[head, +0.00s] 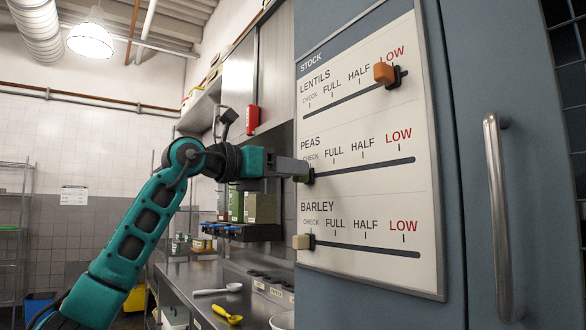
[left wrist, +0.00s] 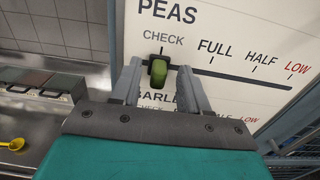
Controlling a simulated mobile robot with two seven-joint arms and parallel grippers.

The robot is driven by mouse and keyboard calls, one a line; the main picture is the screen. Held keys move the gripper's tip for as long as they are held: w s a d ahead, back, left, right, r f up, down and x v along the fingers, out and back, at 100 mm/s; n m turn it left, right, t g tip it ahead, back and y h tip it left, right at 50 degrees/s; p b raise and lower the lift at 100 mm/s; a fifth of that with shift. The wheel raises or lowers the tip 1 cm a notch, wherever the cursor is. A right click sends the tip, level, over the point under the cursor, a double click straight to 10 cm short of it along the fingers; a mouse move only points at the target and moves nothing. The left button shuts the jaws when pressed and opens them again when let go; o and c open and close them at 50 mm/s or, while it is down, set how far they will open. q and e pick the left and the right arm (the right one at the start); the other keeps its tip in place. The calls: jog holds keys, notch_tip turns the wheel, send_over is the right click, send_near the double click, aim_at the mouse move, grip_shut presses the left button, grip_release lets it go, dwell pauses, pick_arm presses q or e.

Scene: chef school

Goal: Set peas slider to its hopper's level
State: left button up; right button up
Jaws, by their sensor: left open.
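The stock board (head: 435,270) has three slider rows. The green peas slider (left wrist: 158,73) sits at CHECK, the left end of the PEAS track (left wrist: 235,78). In the head view it (head: 301,179) is mostly hidden by my left gripper (head: 304,170). My left gripper (left wrist: 160,84) is open, with its fingers on either side of the green knob; I cannot tell whether they touch it. Several hoppers (head: 262,208) stand in a row behind my left arm; which holds peas and their fill levels cannot be told. My right gripper is not in view.
The orange lentils slider (head: 384,73) is at LOW and the cream barley slider (head: 301,242) is at CHECK. A cabinet door handle (head: 497,215) sticks out right of the board. The counter holds a white scoop (head: 218,290) and a yellow scoop (head: 227,314).

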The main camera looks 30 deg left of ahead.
pick_arm(q)
jog(key=shift+w+d, duration=0.25)
jog(key=shift+w, duration=0.4)
jog(key=shift+c, duration=0.4)
grip_shut()
